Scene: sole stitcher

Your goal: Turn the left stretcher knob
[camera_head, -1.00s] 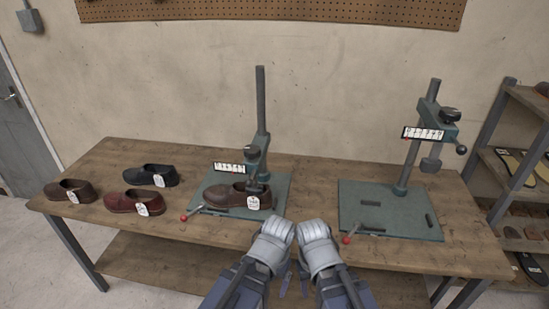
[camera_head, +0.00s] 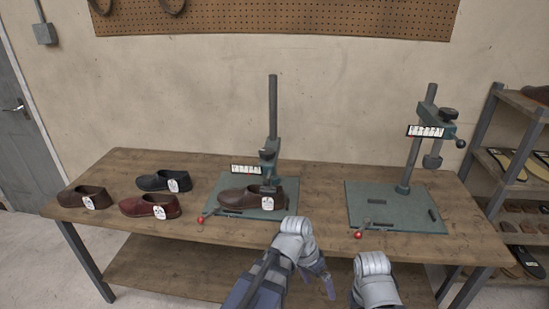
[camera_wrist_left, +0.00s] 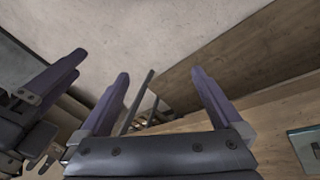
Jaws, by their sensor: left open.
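The left stretcher is a grey-green stand with a tall post (camera_head: 273,108) on a flat base plate (camera_head: 222,190). A small dark knob (camera_head: 266,154) shows on its carriage, above a brown shoe (camera_head: 240,198) with a white tag. A red-tipped lever (camera_head: 202,219) is at the plate's front left. My left gripper (camera_head: 325,280) is low in front of the table, apart from the stretcher. In the left wrist view its two purple fingers (camera_wrist_left: 163,95) are spread with nothing between them. My right wrist (camera_head: 374,275) is at the bottom; its fingers are hidden in the head view.
Three tagged shoes (camera_head: 165,181) stand on the table's left part. A second stretcher (camera_head: 358,200) without a shoe stands on the right. A shelf rack (camera_head: 487,132) is at the far right. The table's front edge lies between my grippers and the stretchers.

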